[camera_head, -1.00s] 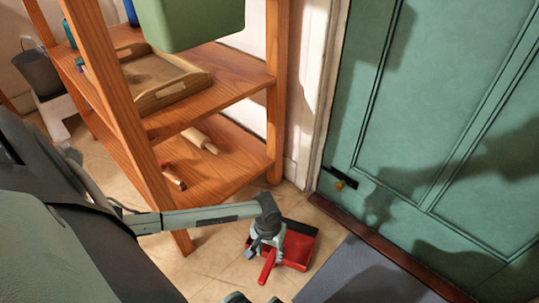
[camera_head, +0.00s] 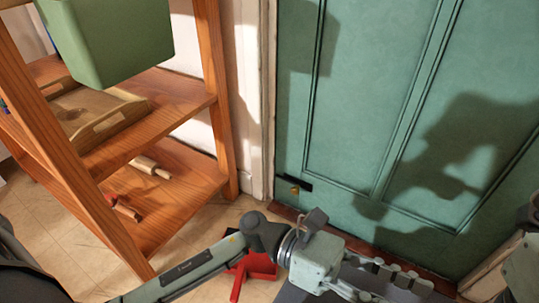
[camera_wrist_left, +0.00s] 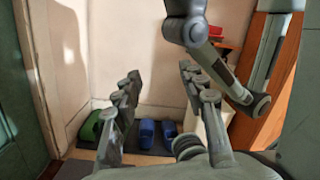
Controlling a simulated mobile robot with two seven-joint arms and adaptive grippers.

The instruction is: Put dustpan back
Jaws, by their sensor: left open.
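The red dustpan (camera_head: 262,264) lies on the floor in front of the shelf unit, near the door sill, in the head view. My left forearm and wrist cross in front of it and hide part of it. Its handle (camera_head: 237,287) points toward the bottom of the picture. My left gripper (camera_head: 402,290) is to the right of the dustpan, apart from it, with its fingers pointing right. In the left wrist view the fingers (camera_wrist_left: 160,72) are spread with nothing between them. My right gripper does not show.
A wooden shelf (camera_head: 165,180) stands at left, with a green bin (camera_head: 105,40), a tray (camera_head: 95,115) and a rolling pin (camera_head: 150,167). A green door (camera_head: 400,110) closes the back. The left wrist view shows blue slippers (camera_wrist_left: 147,134) and a green item (camera_wrist_left: 92,126) by the wall.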

